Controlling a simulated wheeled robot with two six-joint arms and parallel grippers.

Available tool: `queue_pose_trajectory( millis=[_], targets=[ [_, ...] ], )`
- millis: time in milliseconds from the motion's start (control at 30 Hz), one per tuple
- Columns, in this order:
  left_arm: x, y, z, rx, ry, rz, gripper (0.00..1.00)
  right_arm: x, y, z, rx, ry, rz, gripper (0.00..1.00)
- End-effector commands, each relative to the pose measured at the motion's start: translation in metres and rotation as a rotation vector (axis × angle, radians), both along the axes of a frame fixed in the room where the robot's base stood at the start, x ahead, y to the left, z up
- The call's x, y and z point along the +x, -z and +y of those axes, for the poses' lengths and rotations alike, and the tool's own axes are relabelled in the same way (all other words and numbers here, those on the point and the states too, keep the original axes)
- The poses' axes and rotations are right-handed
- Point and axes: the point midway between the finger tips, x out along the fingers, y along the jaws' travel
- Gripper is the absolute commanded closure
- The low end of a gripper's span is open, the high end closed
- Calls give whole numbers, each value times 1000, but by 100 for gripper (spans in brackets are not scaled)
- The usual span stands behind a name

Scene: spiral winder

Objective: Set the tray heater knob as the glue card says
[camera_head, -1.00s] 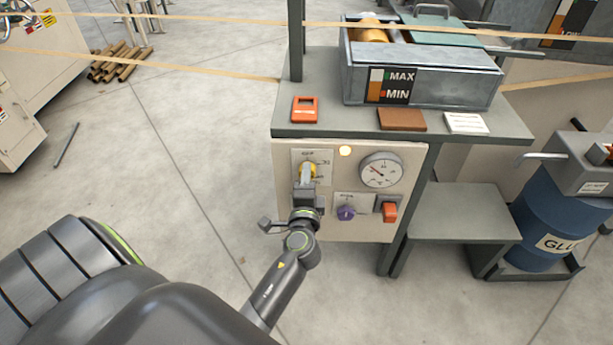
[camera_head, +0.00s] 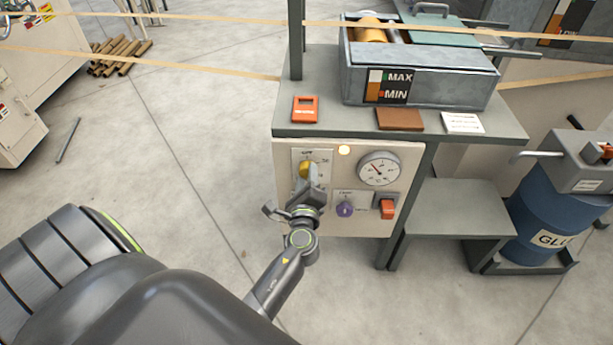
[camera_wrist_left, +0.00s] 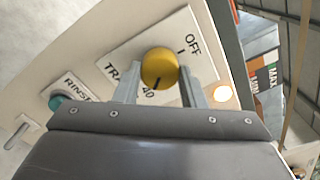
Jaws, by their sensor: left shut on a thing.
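The yellow tray heater knob (camera_head: 305,168) sits on a white label plate at the upper left of the cream control panel (camera_head: 363,228). In the left wrist view the knob (camera_wrist_left: 159,66) lies between the two fingers of my left gripper (camera_wrist_left: 160,82), which is shut on it. Its dark mark points down toward the printed 40; OFF is printed at the upper right. The fingers hide part of the plate and its lettering. A white card (camera_head: 463,123) lies on the bench top; its print is too small to read. My right gripper is not in view.
A purple knob (camera_head: 345,209), a red switch (camera_head: 387,208), a round gauge (camera_head: 379,169) and a lit amber lamp (camera_head: 344,150) share the panel. An orange device (camera_head: 305,109) and a metal glue tray (camera_head: 425,84) stand above. Floor left of the panel is clear.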

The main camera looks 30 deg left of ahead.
Motion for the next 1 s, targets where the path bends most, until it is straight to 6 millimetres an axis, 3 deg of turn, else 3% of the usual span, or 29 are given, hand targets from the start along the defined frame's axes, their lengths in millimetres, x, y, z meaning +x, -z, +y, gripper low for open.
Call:
queue_pose_trajectory(
  millis=[467, 500, 633, 1000],
  targets=[
    [0, 1, 0, 13, 2, 9, 86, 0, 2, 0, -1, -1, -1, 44],
    [0, 1, 0, 13, 2, 9, 59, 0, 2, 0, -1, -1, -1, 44],
    [0, 1, 0, 12, 2, 9, 42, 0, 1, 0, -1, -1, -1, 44],
    [0, 0, 1, 12, 1, 8, 41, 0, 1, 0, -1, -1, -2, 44]
  ],
)
